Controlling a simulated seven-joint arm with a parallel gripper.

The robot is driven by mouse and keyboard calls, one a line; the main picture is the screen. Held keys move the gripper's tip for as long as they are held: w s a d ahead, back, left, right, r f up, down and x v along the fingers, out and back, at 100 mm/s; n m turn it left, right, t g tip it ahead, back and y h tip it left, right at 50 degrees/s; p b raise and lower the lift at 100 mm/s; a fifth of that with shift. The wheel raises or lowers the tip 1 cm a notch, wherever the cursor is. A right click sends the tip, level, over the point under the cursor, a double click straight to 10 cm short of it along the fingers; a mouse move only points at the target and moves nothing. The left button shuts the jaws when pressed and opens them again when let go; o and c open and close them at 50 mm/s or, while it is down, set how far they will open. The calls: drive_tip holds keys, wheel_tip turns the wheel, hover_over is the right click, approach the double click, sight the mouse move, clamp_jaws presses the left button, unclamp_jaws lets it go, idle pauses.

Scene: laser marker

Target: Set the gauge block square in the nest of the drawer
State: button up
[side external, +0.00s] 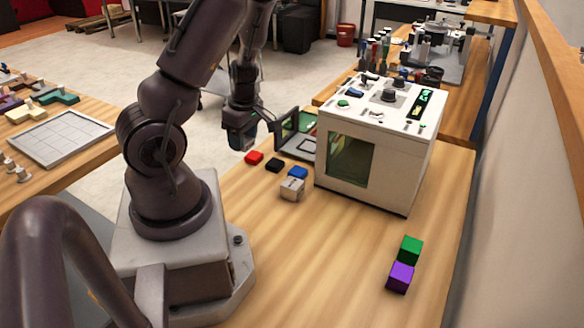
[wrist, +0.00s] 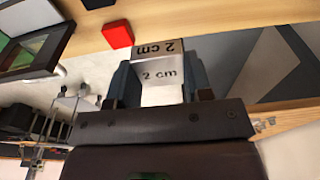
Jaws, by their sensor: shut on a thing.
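My gripper (side external: 242,138) hangs above the left side of the bench, left of the open drawer (side external: 284,152) of the white machine. In the wrist view its two fingers are shut on the gauge block (wrist: 160,82), a pale metallic block marked "2 cm" on two faces. In the side view the held block is hidden or too small to tell from the fingers. The drawer shows a light square frame, seemingly the nest (side external: 303,146), partly hidden by the machine.
Red (side external: 254,158), black (side external: 275,165) and blue (side external: 298,172) blocks lie before the drawer, with a beige marked cube (side external: 292,189). The white machine (side external: 380,150) stands right. Green (side external: 411,250) and purple (side external: 400,277) blocks lie front right. The middle foreground of the bench is clear.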

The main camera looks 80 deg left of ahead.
drive_tip(key=w+d+r+m+t+h, duration=0.1)
drive_tip(key=w+d+r+m, duration=0.4)
drive_tip(key=w+d+m, duration=0.65)
drive_tip(key=w+d+r+m+t, duration=0.1)
drive_tip(key=w+d+r+m, duration=0.3)
drive_tip(key=w+d+m, duration=0.8)
drive_tip(key=n+y, duration=0.1)
drive_tip(key=n, duration=0.4)
hover_over(342, 213)
wheel_tip(342, 213, down, 11)
drive_tip(key=shift+n, duration=0.25)
wheel_tip(342, 213, down, 7)
drive_tip(key=shift+f, duration=0.2)
drive_tip(key=o, duration=1)
drive_tip(key=shift+f, duration=0.15)
drive_tip(key=shift+c, duration=0.2)
drive_tip(key=shift+s, duration=0.1)
